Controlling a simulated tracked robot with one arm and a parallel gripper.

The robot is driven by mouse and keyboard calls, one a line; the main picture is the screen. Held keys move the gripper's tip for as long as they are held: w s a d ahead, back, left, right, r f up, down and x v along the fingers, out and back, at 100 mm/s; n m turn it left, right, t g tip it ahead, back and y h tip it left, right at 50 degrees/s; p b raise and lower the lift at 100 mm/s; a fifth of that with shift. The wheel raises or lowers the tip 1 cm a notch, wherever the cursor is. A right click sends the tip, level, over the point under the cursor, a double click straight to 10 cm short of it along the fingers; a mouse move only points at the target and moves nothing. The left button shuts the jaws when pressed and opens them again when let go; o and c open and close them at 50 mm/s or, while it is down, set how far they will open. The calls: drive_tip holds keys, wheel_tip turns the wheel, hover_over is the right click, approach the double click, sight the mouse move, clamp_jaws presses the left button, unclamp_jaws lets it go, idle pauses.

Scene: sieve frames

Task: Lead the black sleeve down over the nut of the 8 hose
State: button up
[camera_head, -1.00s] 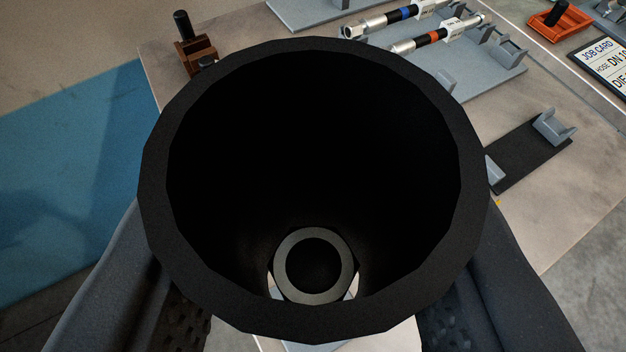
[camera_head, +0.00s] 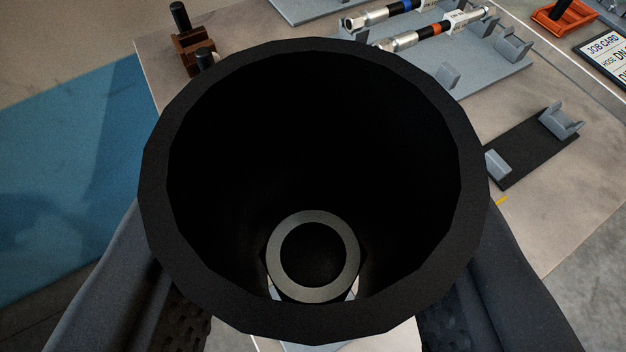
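The black sleeve (camera_head: 155,190) fills the middle of the view, its wide round mouth facing the camera. My gripper (camera_head: 315,325) is shut on the sleeve, one finger at its lower left and one at its lower right. Through the sleeve's dark bore I see the grey ring-shaped end of the nut (camera_head: 313,290), low in the opening and a little right of its middle. Bright slivers show on both sides of the nut. The sleeve's far edge is too dark to tell how far it reaches over the nut. The hose below is hidden.
On the table (camera_head: 570,215), hoses with blue (camera_head: 400,5) and orange (camera_head: 430,29) bands lie on grey holders at the upper right. A black pad (camera_head: 530,155) with grey cradles is at right. Brown blocks (camera_head: 192,50) stand upper left. A job card (camera_head: 605,55) lies far right.

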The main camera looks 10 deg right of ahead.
drive_tip(key=shift+f+b, duration=0.65)
drive_tip(key=shift+f, duration=0.55)
idle(0.5)
drive_tip(key=o, duration=1.1)
drive_tip(key=shift+c, duration=0.2)
drive_tip(key=b+v, duration=0.1)
drive_tip(key=v, duration=1.2)
drive_tip(key=shift+s+b, duration=0.35)
drive_tip(key=shift+b, duration=0.05)
drive_tip(key=shift+a+r, duration=0.1)
drive_tip(key=shift+r, duration=0.05)
drive_tip(key=s+a+r+n+t+y+b, duration=0.1)
drive_tip(key=a+r+y+b, duration=0.1)
drive_tip(key=r, duration=0.7)
drive_tip(key=s+a+r+n+y+b, duration=0.1)
drive_tip(key=s+r+b, duration=0.1)
drive_tip(key=r, duration=0.6)
drive_tip(key=s+d+r+t+b, duration=0.1)
drive_tip(key=s+d+r+b, duration=0.1)
drive_tip(key=s+d+r, duration=0.3)
drive_tip(key=s+r, duration=0.4)
drive_tip(key=r, duration=0.4)
drive_tip(key=shift+s+d+b, duration=0.2)
drive_tip(key=shift+s+b, duration=0.1)
drive_tip(key=shift+b, duration=0.1)
